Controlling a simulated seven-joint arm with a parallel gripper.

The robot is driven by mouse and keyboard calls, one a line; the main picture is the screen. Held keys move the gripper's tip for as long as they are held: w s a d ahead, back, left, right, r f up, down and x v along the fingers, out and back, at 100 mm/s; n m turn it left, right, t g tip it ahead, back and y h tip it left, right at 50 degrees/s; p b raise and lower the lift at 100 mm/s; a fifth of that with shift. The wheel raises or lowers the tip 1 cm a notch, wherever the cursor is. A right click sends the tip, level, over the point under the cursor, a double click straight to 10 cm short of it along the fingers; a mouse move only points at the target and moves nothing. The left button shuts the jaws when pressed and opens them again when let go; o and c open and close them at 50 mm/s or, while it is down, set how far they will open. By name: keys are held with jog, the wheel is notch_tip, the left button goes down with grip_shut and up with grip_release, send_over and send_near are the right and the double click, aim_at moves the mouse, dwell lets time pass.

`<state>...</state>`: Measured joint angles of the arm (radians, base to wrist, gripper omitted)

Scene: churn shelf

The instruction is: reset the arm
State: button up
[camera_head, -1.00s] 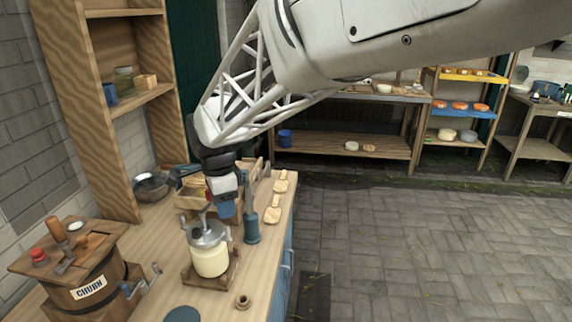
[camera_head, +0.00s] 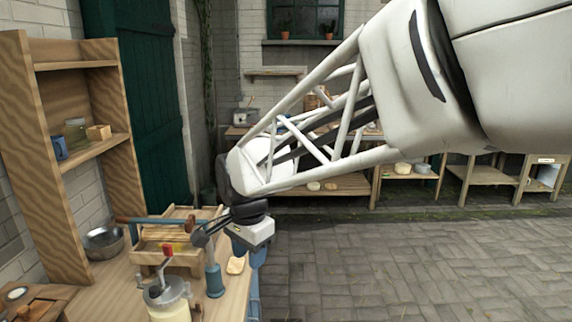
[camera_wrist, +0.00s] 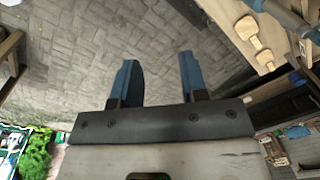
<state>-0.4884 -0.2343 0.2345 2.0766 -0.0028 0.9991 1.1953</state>
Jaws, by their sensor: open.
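My gripper (camera_head: 246,246) hangs beside the left workbench's edge in the head view, partly behind its own wrist housing. In the wrist view its two blue fingers (camera_wrist: 158,62) stand apart with nothing between them, over grey paving. The jar churn (camera_head: 170,300), cream-filled with a metal lid and a red-knobbed crank, stands on the bench, left of and below my gripper and apart from it.
A blue-grey upright tool (camera_head: 214,278) and a wooden rack (camera_head: 165,260) stand near the jar. A metal bowl (camera_head: 104,242) sits by the tall wooden shelf (camera_head: 65,190). Paved floor (camera_head: 400,260) to the right is clear.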

jog(key=s+d+n+t, duration=0.1)
jog(key=s+d+n, duration=0.3)
jog(key=s+d, duration=0.5)
jog(key=s+d+f+n, duration=0.1)
jog(key=s+d+n, duration=0.2)
jog(key=s+d, duration=0.7)
jog(key=d, duration=0.7)
jog(key=shift+f+n+t+h, duration=0.25)
jog(key=shift+n+t+h, duration=0.05)
jog(key=shift+n+t, duration=0.1)
jog(key=shift+o, duration=0.4)
jog(key=shift+d, duration=0.1)
